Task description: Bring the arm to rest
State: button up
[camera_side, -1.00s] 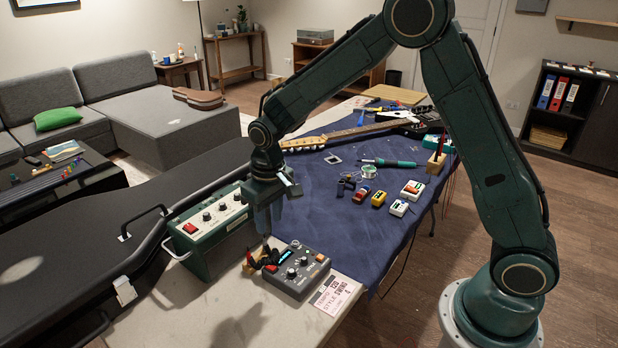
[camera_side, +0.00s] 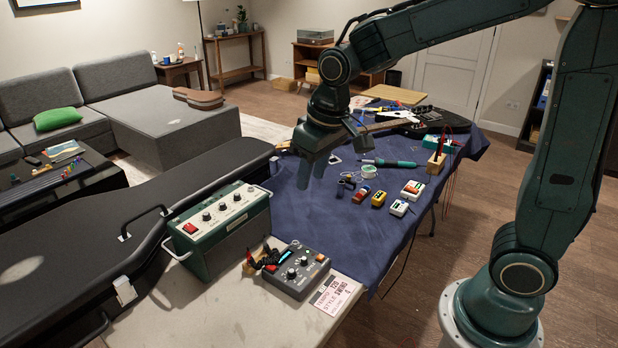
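My gripper (camera_side: 312,178) hangs fingers-down above the left part of the blue cloth (camera_side: 345,235). Its two fingers stand apart and nothing shows between them.
A green amplifier (camera_side: 222,228) stands left of the grey box, beside a large black guitar case (camera_side: 90,235). A paper card (camera_side: 336,296), small pedals (camera_side: 379,199), a solder spool (camera_side: 369,172) and a soldering iron (camera_side: 390,163) lie on the table. Much of the cloth is bare.

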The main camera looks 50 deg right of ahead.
jog(key=s+d+r+t, duration=0.1)
jog(key=s+r, duration=0.1)
jog(key=s, duration=0.7)
jog(key=s+d+r+t, duration=0.1)
jog(key=s+r, duration=0.2)
jog(key=s, duration=0.6)
jog(key=shift+s+d+r+t, duration=0.15)
jog(key=shift+d+t, duration=0.05)
jog(key=shift+t, duration=0.2)
